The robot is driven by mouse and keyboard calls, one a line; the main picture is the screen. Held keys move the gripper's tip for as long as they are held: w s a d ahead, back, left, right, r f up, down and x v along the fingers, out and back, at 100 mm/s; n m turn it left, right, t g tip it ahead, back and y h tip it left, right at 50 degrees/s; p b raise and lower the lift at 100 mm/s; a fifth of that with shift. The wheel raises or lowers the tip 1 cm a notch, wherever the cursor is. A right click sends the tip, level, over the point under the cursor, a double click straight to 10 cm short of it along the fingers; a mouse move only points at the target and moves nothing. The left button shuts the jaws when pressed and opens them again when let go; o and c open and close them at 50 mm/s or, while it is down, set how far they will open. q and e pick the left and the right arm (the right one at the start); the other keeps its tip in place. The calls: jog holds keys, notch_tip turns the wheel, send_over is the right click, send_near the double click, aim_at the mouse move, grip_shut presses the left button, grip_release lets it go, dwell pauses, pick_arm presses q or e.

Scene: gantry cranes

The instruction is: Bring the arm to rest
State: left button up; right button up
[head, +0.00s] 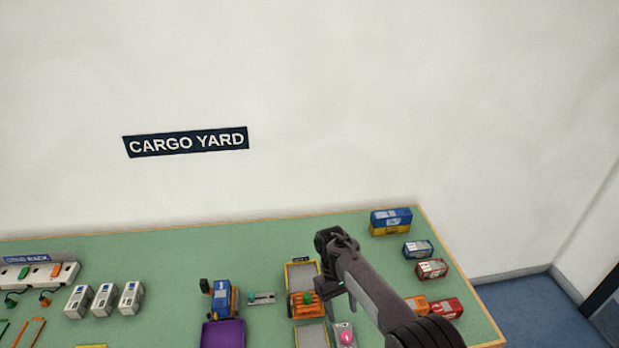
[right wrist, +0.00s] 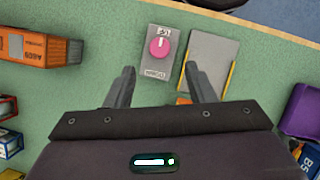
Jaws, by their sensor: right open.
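My right arm comes in from the lower right in the head view, and its gripper (head: 332,291) hangs over the right half of the green table (head: 170,255). In the right wrist view the two fingers of the right gripper (right wrist: 160,70) stand wide apart with nothing between them. A grey box with a pink knob (right wrist: 159,48) lies beyond the fingertips; it also shows at the bottom of the head view (head: 346,337). My left gripper is not in view.
A grey tray with yellow sides (right wrist: 212,58) lies beside the knob box. Blue (head: 418,249) and red (head: 432,268) containers stand along the table's right side. A blue and purple machine (head: 222,302), white boxes (head: 104,299) and a power strip (head: 38,274) are left. The table's back is mostly clear.

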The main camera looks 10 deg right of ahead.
jog(key=shift+s+f, duration=0.25)
jog(key=shift+f, duration=0.25)
jog(key=shift+m+t+y, duration=0.4)
jog(key=shift+t, duration=0.5)
jog(key=s, duration=0.1)
jog(key=s+d+f, duration=0.1)
jog(key=s+f, duration=0.1)
jog(key=shift+s+d, duration=0.2)
jog(key=shift+d, duration=0.05)
jog(key=s+d+r+m+t, duration=0.1)
jog(key=s+d+r+t, duration=0.15)
jog(key=s+r, duration=0.65)
jog(key=s+d+r+t, duration=0.2)
jog(key=s+r+t, duration=0.2)
jog(key=s+r, duration=0.55)
notch_tip(320, 180, down, 33)
jog(key=s+g+b, duration=0.2)
jog(key=b, duration=0.2)
jog(key=s+d+f+b, duration=0.1)
jog(key=s+f+b, duration=0.1)
jog(key=s+f, duration=0.8)
jog(key=s+d+f+g+b, duration=0.1)
jog(key=s+d+f, duration=0.1)
jog(key=s+f, duration=0.9)
notch_tip(320, 180, down, 4)
jog(key=shift+r+y+b, duration=0.2)
jog(key=shift+y+b, duration=0.1)
jog(key=shift+b, duration=0.1)
